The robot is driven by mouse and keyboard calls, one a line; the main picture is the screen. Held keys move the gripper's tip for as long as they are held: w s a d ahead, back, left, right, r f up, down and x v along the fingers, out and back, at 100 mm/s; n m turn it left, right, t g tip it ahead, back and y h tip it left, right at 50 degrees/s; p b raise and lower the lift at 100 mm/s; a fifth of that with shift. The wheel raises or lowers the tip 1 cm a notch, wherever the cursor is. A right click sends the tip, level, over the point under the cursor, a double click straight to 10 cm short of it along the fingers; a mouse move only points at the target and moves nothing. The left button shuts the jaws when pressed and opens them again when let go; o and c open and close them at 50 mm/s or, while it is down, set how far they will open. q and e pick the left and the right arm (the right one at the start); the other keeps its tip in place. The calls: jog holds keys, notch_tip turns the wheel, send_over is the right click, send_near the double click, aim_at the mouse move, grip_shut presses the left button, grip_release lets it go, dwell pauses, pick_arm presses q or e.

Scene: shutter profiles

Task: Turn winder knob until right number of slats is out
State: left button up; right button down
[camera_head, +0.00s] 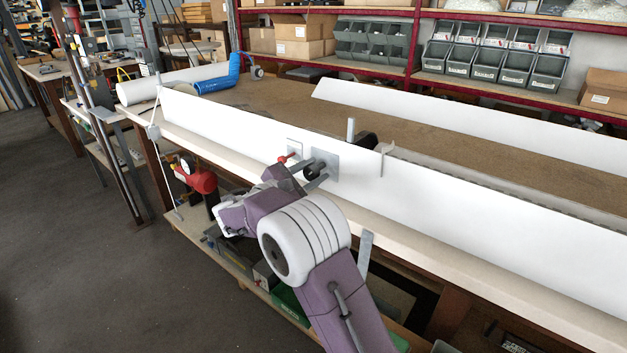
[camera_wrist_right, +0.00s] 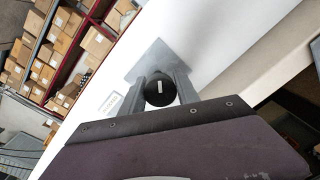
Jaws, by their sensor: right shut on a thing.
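The black winder knob (camera_head: 312,171) sits on a grey square plate (camera_head: 326,156) on the long white front panel (camera_head: 235,136). My right gripper (camera_head: 314,172) reaches it from the front, with one finger on each side, and is shut on it. In the right wrist view, the knob (camera_wrist_right: 159,92) shows a white mark on its face, between the two grey fingers of the gripper (camera_wrist_right: 160,90). A small red part (camera_head: 287,157) on a pale plate is just left of the knob. I cannot make out any slats clearly. My left gripper is not in view.
The brown bench top (camera_head: 290,105) behind the panel is mostly clear. A second white panel (camera_head: 470,121) stands farther back. Shelves with grey bins (camera_head: 475,55) stand behind.

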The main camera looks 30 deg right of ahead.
jog(key=m+b, duration=0.6)
jog(key=b, duration=0.1)
jog(key=m+b, duration=0.3)
jog(key=b, duration=0.1)
jog(key=shift+f+m+t+y, duration=0.3)
jog(key=shift+f+t, duration=0.05)
jog(key=shift+t, duration=0.05)
jog(key=m+b, duration=0.8)
jog(key=b, duration=0.1)
jog(key=shift+m+t+b, duration=0.3)
jog(key=m+b, duration=0.2)
jog(key=m, duration=0.1)
jog(key=shift+r, duration=0.1)
jog(key=shift+r+m+b, duration=0.1)
jog(key=shift+m+b, duration=0.95)
jog(key=shift+m, duration=0.45)
jog(key=c, duration=0.9)
grip_release()
jog(key=shift+a, duration=0.15)
